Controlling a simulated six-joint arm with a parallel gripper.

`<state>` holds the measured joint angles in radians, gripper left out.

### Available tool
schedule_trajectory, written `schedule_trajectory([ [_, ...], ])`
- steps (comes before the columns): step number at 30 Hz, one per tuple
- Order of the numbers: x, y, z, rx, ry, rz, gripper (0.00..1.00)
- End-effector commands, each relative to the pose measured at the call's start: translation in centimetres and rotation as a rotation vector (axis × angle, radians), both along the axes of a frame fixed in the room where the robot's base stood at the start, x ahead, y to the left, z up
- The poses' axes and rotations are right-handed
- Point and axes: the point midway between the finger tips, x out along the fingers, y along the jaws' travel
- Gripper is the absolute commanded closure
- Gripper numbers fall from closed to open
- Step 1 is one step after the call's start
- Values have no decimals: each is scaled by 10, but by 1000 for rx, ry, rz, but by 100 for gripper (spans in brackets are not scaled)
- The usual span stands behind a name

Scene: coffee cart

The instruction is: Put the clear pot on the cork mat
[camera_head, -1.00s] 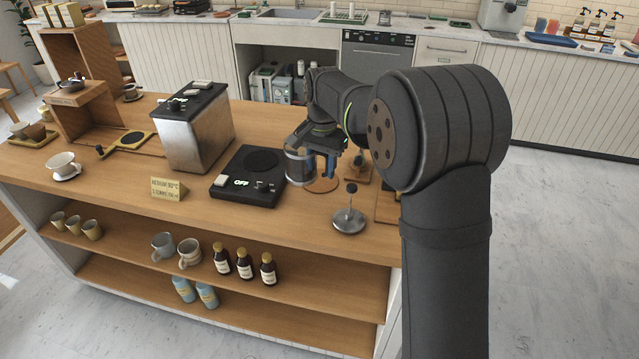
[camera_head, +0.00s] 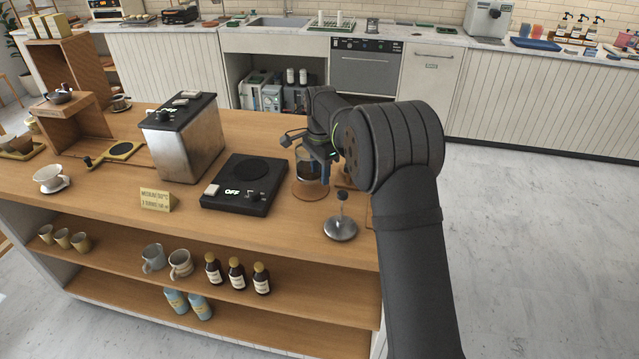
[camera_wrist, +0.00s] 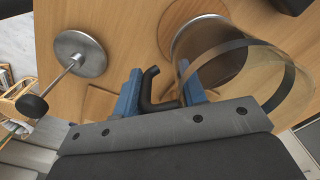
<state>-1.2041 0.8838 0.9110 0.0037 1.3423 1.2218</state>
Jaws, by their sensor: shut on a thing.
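The clear pot (camera_head: 308,164), a glass vessel with a metal band and dark brown contents, is held upright or nearly so in the head view. My gripper (camera_head: 326,160) is to its right. In the wrist view, the blue fingers of my gripper (camera_wrist: 157,88) are shut on the pot's black handle. The clear pot (camera_wrist: 285,95) fills the right side there. The round cork mat (camera_head: 309,194) lies on the counter just below the pot, and its front part is bare. The cork mat's edge (camera_wrist: 176,16) shows beyond the pot in the wrist view. A small gap under the pot is likely but hard to judge.
A silver tamper with a black knob (camera_head: 341,229) stands in front right of the mat; the tamper's base (camera_wrist: 80,54) shows in the wrist view. A black hot plate reading OFF (camera_head: 222,195) is left of the mat. A metal boxy machine (camera_head: 196,148) and small sign (camera_head: 157,199) are farther left.

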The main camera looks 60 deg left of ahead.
Motion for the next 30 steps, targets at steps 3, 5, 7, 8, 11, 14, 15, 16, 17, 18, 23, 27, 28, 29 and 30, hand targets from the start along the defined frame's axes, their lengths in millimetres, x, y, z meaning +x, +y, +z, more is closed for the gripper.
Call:
schedule_trajectory([
  [3,0,-1,-19,-3,1,1,100],
  [5,0,-1,-30,-3,2,1,100],
  [7,0,0,-39,-2,1,1,100],
  [8,0,0,-40,-1,1,1,100],
  [11,0,0,-41,1,0,1,100],
  [14,0,0,-41,1,0,1,100],
  [15,0,0,-41,1,0,1,100],
  [16,0,0,-42,0,0,1,100],
  [17,0,0,-42,0,0,1,100],
  [18,0,0,-44,0,0,1,100],
  [23,0,0,-45,-1,1,1,40],
  [27,0,0,-45,-1,1,1,40],
  [28,0,0,-45,-1,1,1,40],
  [29,0,0,-45,-1,1,1,40],
  [30,0,0,-45,-1,1,1,40],
])
